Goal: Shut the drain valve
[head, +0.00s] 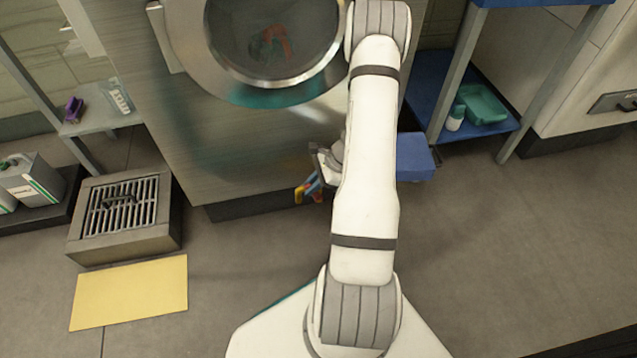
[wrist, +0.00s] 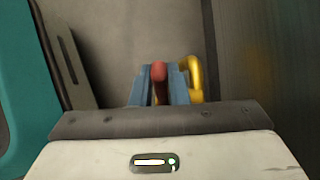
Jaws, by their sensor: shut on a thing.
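My gripper (head: 311,187) is low in front of the washer-like machine, near its bottom edge. In the wrist view its two blue fingers (wrist: 159,87) are shut on a red handle (wrist: 159,72), which looks like the drain valve's handle. A curved yellow piece (wrist: 195,75) stands just right of the fingers, and it also shows beside them in the head view (head: 299,194). The valve body and how far the handle is turned are hidden or too small to tell.
The machine (head: 240,150) has a round glass door (head: 275,40) above my gripper. A floor grate box (head: 85,245) and a yellow mat (head: 130,292) lie to the left. A blue shelf (head: 490,133) with a green tray (head: 482,104) stands right. Open floor lies between.

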